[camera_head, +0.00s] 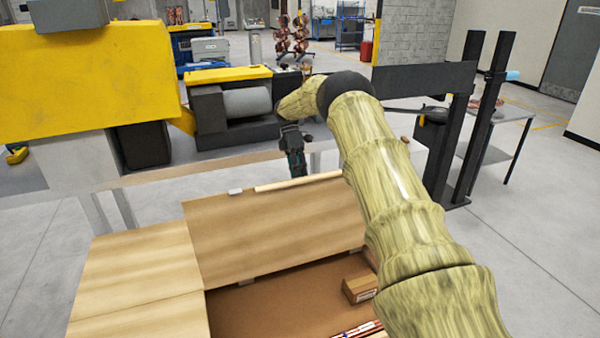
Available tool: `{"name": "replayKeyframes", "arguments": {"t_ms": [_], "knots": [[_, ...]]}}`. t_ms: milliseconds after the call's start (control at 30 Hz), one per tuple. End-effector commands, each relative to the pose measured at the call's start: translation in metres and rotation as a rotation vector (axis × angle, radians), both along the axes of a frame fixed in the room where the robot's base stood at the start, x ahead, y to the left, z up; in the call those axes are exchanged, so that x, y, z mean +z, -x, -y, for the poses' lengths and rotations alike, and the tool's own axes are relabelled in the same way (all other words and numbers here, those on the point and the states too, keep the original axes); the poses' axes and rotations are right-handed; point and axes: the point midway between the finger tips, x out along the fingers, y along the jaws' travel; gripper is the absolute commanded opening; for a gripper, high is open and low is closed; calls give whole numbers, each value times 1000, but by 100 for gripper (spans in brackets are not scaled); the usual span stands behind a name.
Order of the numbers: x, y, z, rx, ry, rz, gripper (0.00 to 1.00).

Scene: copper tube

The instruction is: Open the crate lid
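The crate stands at the bottom centre in the head view, with its brown inside (270,303) partly uncovered. A wide pale-brown panel, which looks like the crate lid (250,237), rises from the back of the opening, away from me. A light wooden strip (285,184) runs along its far edge. My gripper (296,168) is small and dark, points down, and is just beyond that edge near the strip. I cannot tell whether it touches the lid or whether its fingers are open. My arm hides the lid's right end and part of the crate's right side.
A small cardboard box (359,287) and copper-coloured tubes (362,330) lie inside the crate. Pale-brown panels (135,262) cover the left. A yellow machine (100,72) stands behind on the left. Black posts (483,120) and a grey table (505,115) stand on the right.

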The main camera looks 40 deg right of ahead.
Motion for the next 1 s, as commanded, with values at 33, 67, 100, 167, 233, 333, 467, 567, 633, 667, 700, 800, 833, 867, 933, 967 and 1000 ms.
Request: {"name": "replayKeyframes", "arguments": {"t_ms": [33, 67, 100, 167, 233, 333, 467, 567, 633, 667, 700, 800, 833, 867, 933, 967, 1000], "knots": [[-22, 5, -5, 1, -10, -19, 22], [-22, 5, -5, 1, -10, -19, 27], [-22, 5, -5, 1, -10, -19, 32], [-21, 5, -5, 2, -10, -19, 37], [-21, 5, -5, 3, -9, -19, 44], [-21, 6, -4, 2, -9, -19, 50], [-20, 6, -4, 2, -9, -19, 50], [-19, 6, -3, 2, -8, -20, 48], [-19, 6, -3, 2, -8, -20, 46], [-18, 6, -3, 2, -7, -19, 46], [-18, 6, -3, 2, -8, -20, 45], [-18, 6, -3, 2, -8, -20, 44], [-18, 6, -3, 2, -8, -20, 43], [-18, 6, -3, 1, -7, -20, 43], [-18, 6, -3, 1, -6, -20, 42], [-18, 6, -3, 1, -6, -20, 42], [-18, 6, -3, 1, -6, -20, 42]]}}
